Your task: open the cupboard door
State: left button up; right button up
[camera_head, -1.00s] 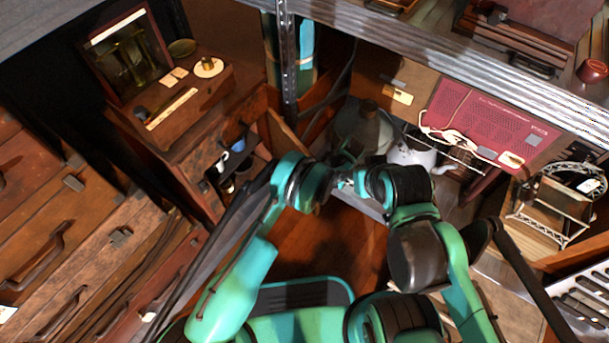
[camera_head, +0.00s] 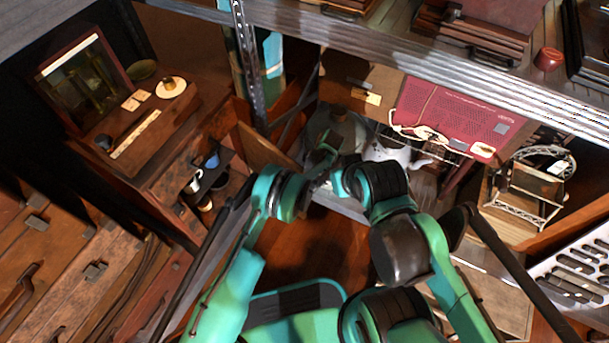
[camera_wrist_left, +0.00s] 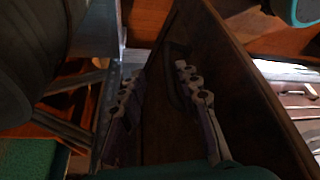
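The wooden cupboard (camera_head: 160,170) stands left of centre in the head view. Its front is open and cups show inside. A brown door panel (camera_head: 262,150) stands out from its right side, swung at an angle. In the left wrist view a dark wooden panel (camera_wrist_left: 235,80), apparently this door, fills the middle, with a dark handle-like part on its face. My left gripper (camera_wrist_left: 160,108) has its fingers apart, in front of the panel; contact is unclear. In the head view my wrists meet near the centre, and the right fingers cannot be made out.
A white cup (camera_head: 193,183) and a blue cup (camera_head: 212,160) sit in the cupboard. A metal shelf post (camera_head: 250,65) rises behind the door. Wooden drawers (camera_head: 70,285) are at lower left.

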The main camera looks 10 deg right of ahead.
pick_arm(q)
jog(key=shift+w+a+r, duration=0.1)
dwell(0.3)
notch_tip(320, 180, up, 10)
dwell(0.5)
